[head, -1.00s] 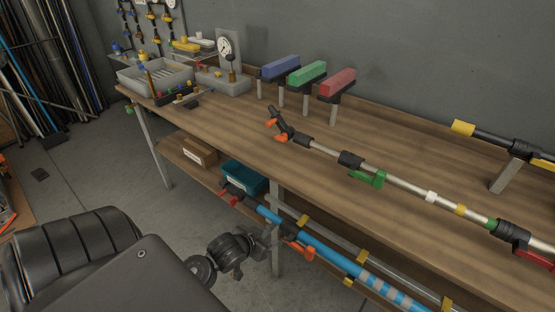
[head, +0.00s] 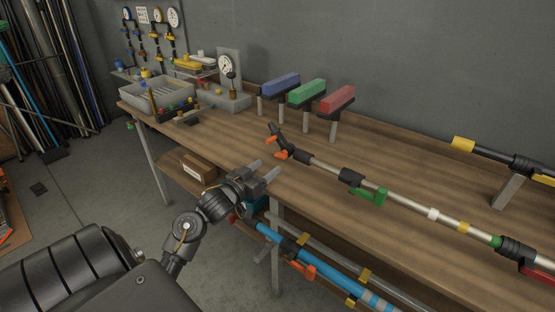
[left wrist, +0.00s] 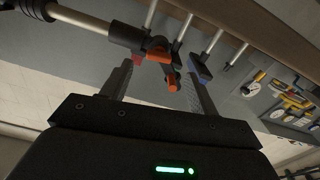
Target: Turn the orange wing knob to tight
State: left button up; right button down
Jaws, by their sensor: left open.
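The orange wing knob (head: 281,154) sits on the black clamp at the left end of a silver pole (head: 406,203), which lies along the bench. It also shows in the left wrist view (left wrist: 158,50), beyond and between my fingers, with a second orange-red piece below it. My left gripper (head: 264,170) is open and empty at the bench's front edge, a little in front of and left of the knob, not touching it. Its two fingers show in the left wrist view (left wrist: 160,88). My right gripper is not in view.
A green lever (head: 372,195) hangs from the pole further right. Blue, green and red blocks (head: 306,92) stand on posts behind. A grey tray (head: 158,94) and gauge (head: 226,66) are at back left. A blue pole (head: 318,262) lies below the bench top.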

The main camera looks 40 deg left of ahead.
aim_at(282, 155)
pick_arm(q)
jog(key=w, duration=0.5)
jog(key=shift+w, duration=0.75)
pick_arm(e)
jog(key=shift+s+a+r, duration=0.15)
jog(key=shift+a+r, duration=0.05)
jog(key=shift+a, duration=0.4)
